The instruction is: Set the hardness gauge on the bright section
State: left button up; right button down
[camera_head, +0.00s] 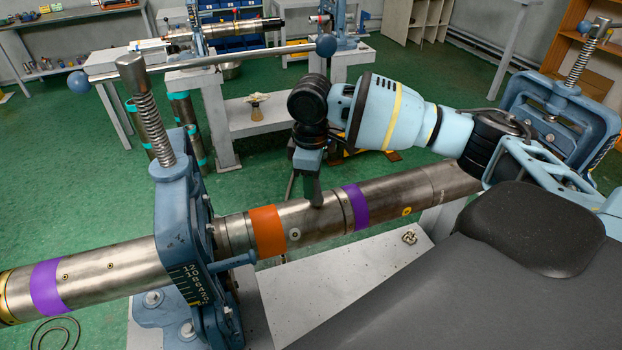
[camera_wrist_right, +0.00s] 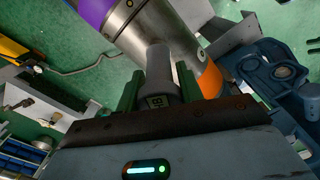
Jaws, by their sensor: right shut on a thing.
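The hardness gauge (camera_head: 315,191) is a small dark grey cylinder, held upright by my right gripper (camera_head: 309,168). Its lower end meets or almost meets the top of the bright bare-steel section (camera_head: 328,216) between the orange band and a purple band; I cannot tell whether it touches. In the right wrist view the gauge (camera_wrist_right: 158,72) sits between the two green fingers of the gripper (camera_wrist_right: 159,92), a label on its near end. The bright section (camera_wrist_right: 152,30) lies beyond it. My left gripper is not in view.
The long pipe (camera_head: 105,272) runs through a blue vise (camera_head: 184,225) at left and reaches a second blue vise (camera_head: 560,110) at right. An orange band (camera_head: 267,231) and a purple band (camera_head: 355,206) flank the bright section. A blue bar (camera_head: 238,261) sticks out of the left vise.

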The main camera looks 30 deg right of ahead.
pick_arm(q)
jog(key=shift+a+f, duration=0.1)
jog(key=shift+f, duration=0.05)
pick_arm(e)
jog(key=shift+w+a, duration=0.1)
jog(key=shift+a, duration=0.05)
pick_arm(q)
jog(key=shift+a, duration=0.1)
pick_arm(e)
jog(key=shift+w+a, duration=0.2)
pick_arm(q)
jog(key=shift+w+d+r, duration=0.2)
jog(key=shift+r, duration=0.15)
pick_arm(e)
jog(key=shift+w+a, duration=0.15)
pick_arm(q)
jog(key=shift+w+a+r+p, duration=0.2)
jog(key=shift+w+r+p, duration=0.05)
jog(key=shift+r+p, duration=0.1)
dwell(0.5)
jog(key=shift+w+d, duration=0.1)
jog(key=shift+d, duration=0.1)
pick_arm(e)
jog(key=shift+f, duration=0.15)
dwell(0.4)
jog(key=shift+f, duration=0.15)
